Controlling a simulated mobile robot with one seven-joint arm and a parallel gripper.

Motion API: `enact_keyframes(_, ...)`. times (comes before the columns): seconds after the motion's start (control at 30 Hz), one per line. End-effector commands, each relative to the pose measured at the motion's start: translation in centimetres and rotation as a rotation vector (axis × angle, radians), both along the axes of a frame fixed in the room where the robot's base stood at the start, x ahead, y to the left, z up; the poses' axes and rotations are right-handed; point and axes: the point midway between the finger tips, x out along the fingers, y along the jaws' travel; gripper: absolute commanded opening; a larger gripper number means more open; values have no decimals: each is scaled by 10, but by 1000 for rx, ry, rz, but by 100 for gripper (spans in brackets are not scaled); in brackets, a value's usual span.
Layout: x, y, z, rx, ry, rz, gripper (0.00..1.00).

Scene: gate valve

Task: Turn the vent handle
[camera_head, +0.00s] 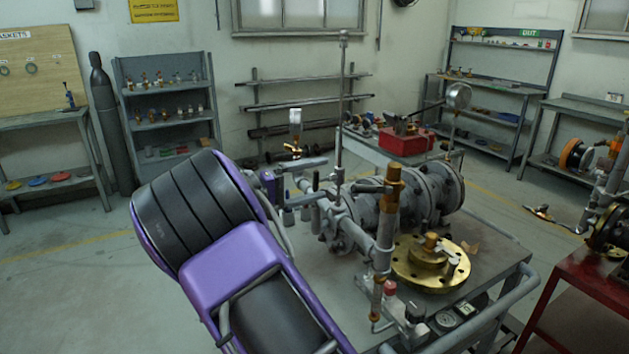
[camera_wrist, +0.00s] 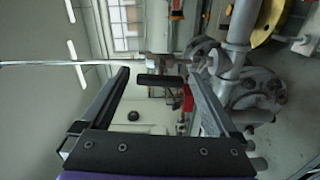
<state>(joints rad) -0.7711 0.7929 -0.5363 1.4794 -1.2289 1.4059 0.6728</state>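My gripper (camera_wrist: 160,73) is open, with one finger on either side of the handle. Clear gaps show between each finger and the bar, and I see no contact. In the head view, my gripper (camera_head: 308,180) is beside the valve piping (camera_head: 345,222), partly hidden by my purple wrist.
A tall thin rod (camera_head: 342,100) rises close to my fingers. A rusty-topped upright pipe (camera_head: 388,220) and a brass flange (camera_head: 430,262) stand on the grey bench (camera_head: 490,262). A red toolbox (camera_head: 405,141) is behind. Open floor lies to the left.

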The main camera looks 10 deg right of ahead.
Motion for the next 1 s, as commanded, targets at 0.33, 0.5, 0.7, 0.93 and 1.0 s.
enact_keyframes(0.33,-3,10,0,-1,-1,1,95)
enact_keyframes(0.5,-13,42,0,0,-1,4,95)
enact_keyframes(0.7,-29,90,-1,0,-1,4,95)
enact_keyframes(0.93,-44,138,0,0,-1,2,95)
enact_keyframes(1.0,-48,148,0,0,0,3,95)
